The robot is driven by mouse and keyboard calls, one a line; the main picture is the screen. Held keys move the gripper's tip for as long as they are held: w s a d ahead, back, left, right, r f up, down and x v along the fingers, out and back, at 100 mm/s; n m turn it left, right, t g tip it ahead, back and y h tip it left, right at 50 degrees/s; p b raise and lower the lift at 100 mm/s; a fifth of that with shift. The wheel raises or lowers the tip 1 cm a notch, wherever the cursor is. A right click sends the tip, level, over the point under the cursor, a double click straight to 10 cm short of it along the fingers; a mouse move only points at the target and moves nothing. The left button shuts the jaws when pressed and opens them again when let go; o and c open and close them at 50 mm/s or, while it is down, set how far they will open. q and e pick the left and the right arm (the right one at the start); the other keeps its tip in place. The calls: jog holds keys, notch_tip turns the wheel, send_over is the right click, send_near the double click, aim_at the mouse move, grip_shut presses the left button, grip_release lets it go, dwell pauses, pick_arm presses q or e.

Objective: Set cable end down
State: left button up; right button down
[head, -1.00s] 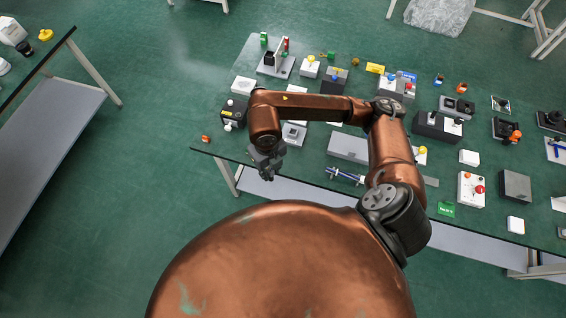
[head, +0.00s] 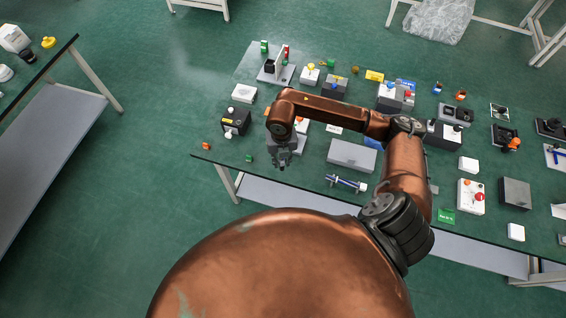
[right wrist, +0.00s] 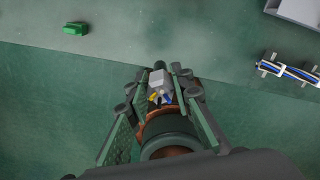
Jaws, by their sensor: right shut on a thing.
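My right gripper (head: 282,163) hangs over the front edge area of the green workbench (head: 222,150). In the right wrist view its fingers (right wrist: 160,80) are shut on a small grey cable end (right wrist: 159,78) with yellow and blue bits showing. The cable end is too small to make out in the head view. Whether it touches the bench cannot be told. A bundle of blue and white cable in a holder (head: 346,183) lies to the right of the gripper, and it also shows in the right wrist view (right wrist: 290,71). My left gripper is not in view.
A small green block (head: 249,158) lies left of the gripper, also in the right wrist view (right wrist: 75,28). A grey box (head: 351,155) stands to the right, a black and yellow device (head: 235,121) to the left. The bench front-left is mostly clear.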

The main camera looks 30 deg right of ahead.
aim_at(284, 163)
jog(key=shift+w+d+f, duration=0.35)
jog(key=shift+f, duration=0.25)
jog(key=shift+w+d+f, duration=0.3)
jog(key=shift+d+f, duration=0.05)
jog(key=shift+f, duration=0.25)
jog(key=shift+w+d+f, duration=0.1)
jog(key=shift+f, duration=1.55)
jog(key=shift+f, duration=0.15)
jog(key=c, duration=1.7)
grip_release()
notch_tip(284, 163, up, 12)
jog(key=shift+r, duration=0.2)
